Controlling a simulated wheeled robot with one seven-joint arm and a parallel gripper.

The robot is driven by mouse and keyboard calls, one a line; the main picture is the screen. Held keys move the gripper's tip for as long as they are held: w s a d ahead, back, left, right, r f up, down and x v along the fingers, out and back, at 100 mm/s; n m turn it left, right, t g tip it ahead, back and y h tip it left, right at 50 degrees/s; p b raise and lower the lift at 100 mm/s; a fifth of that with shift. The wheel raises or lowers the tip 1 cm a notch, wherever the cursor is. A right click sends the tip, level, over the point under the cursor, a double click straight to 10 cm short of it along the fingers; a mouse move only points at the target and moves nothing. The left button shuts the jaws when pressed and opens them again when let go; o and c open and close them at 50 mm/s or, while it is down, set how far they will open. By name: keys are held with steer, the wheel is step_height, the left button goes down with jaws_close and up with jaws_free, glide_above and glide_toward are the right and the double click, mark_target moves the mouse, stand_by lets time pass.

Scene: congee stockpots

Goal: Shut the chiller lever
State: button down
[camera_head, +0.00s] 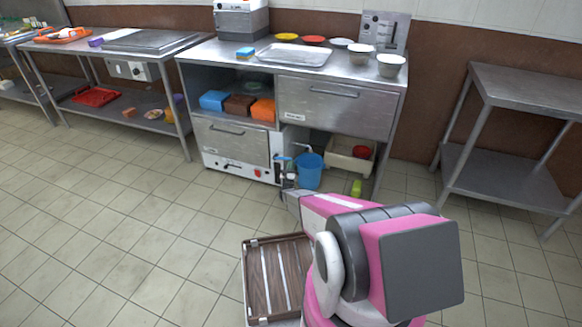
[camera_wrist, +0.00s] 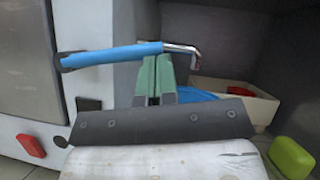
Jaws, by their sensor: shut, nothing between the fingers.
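The lever (camera_wrist: 112,54) is a blue-sleeved bar lying nearly level in the wrist view, fixed at a dark mount on its left. A bare metal end on its right bends downward. It shows small in the head view (camera_head: 283,158), at the right side of the lower steel unit (camera_head: 229,143). My gripper (camera_wrist: 157,62) has its green fingers together and empty, with tips right at the lower edge of the sleeve near its right end. Contact cannot be told. In the head view the fingers are too small to make out clearly.
A blue bucket (camera_head: 309,171) stands just right of the lever. Behind it is a cream bin (camera_head: 350,153) with a red item. A green object (camera_head: 356,188) lies on the floor. A steel counter (camera_head: 230,50) overhangs this space. Open tiled floor (camera_head: 130,220) lies left.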

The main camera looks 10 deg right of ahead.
steer(key=shift+w+a+r+n+g+y, duration=0.75)
steer(key=shift+a+r+n+y, duration=0.75)
steer(key=shift+n, duration=1.6)
steer(key=shift+w+a+r+n+g+y, duration=0.8)
steer(key=shift+r+n+y, duration=1.25)
steer(key=shift+n, duration=1.05)
steer(key=shift+w+a+r+n+g+y, duration=0.6)
steer(key=shift+a+r+n+y, duration=1.1)
steer(key=shift+n, duration=1.4)
steer(key=shift+w+d+r, duration=0.1)
steer(key=shift+d+r, duration=0.2)
steer(key=shift+d, duration=0.05)
